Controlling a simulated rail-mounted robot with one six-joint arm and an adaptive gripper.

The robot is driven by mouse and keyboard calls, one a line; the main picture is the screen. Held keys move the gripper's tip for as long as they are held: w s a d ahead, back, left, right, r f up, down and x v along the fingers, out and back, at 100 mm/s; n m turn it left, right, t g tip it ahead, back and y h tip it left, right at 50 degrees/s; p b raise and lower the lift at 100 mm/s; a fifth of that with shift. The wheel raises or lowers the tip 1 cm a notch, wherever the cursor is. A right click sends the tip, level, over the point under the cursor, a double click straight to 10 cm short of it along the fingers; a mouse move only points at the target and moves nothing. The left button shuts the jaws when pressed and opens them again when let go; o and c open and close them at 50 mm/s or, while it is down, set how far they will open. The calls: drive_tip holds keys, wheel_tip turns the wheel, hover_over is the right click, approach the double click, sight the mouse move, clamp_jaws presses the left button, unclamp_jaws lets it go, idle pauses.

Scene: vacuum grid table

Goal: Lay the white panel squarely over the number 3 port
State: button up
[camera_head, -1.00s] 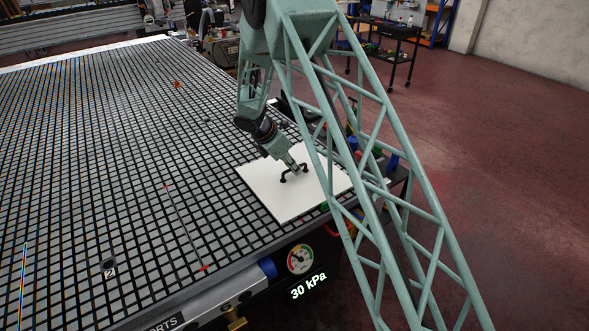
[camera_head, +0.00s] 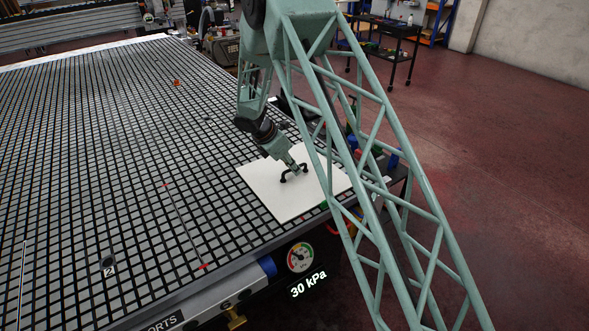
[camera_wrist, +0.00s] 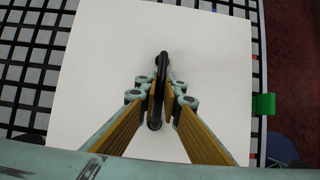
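The white panel (camera_head: 268,192) lies flat on or just above the grid table at its right front corner; I cannot tell if it touches. It carries a black bow handle (camera_head: 284,177), which stands mid-panel in the wrist view (camera_wrist: 162,63). My gripper (camera_wrist: 159,97) has its fingers on both sides of the handle and looks shut on it. In the head view my gripper (camera_head: 299,171) comes down at a slant onto the panel. The panel's right part is hidden behind my arm. The number 3 port is not visible; a port marked 2 (camera_head: 108,262) shows at the front left.
The black-gridded table (camera_head: 110,150) is mostly clear to the left. A thin line with red ends (camera_head: 185,228) lies left of the panel. A gauge (camera_head: 300,258) and a 30 kPa display (camera_head: 309,285) are on the front edge. A green block (camera_wrist: 264,104) sits beside the panel's right edge.

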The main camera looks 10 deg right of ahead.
drive_tip(key=o, duration=0.5)
drive_tip(key=v, duration=1.2)
drive_tip(key=shift+r, duration=0.1)
idle(0.4)
